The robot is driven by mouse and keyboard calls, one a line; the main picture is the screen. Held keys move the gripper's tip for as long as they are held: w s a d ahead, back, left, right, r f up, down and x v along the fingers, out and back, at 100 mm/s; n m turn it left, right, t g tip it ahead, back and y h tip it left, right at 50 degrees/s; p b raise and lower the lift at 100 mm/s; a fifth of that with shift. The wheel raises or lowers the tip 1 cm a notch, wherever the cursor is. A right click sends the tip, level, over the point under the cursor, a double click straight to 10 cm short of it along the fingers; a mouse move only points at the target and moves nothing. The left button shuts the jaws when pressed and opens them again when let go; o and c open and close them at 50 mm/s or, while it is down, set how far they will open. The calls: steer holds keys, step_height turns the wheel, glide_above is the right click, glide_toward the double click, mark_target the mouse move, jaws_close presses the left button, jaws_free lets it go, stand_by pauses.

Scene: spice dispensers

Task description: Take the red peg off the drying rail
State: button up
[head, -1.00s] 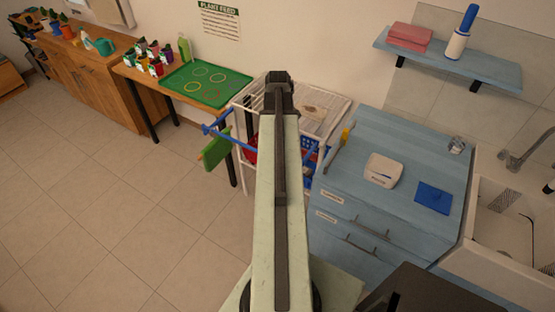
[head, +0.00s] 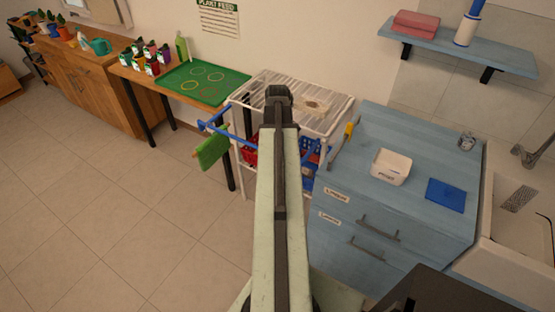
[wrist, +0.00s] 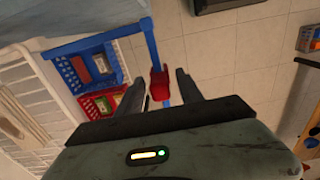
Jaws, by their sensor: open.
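In the wrist view a small red peg (wrist: 159,82) sits on the blue drying rail (wrist: 150,40), low on the rail's visible length. My gripper (wrist: 161,76) is open, with one finger on each side of the peg. Gaps show between the peg and both fingers in this view. I cannot tell how far the peg lies in depth from the fingertips. In the head view my arm covers the middle of the white cart, and I see neither the red peg nor my fingers there.
The white cart (head: 262,84) holds blue (wrist: 73,72) and red baskets. A green cloth (head: 213,151) hangs from a blue bar at its left. A blue cabinet (head: 355,185) with a white box (head: 391,167) stands close on the right. The floor at left is clear.

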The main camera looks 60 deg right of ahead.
steer(key=c, duration=0.9)
step_height(320, 180, up, 7)
steer(key=p, duration=0.7)
steer(key=shift+r, duration=0.1)
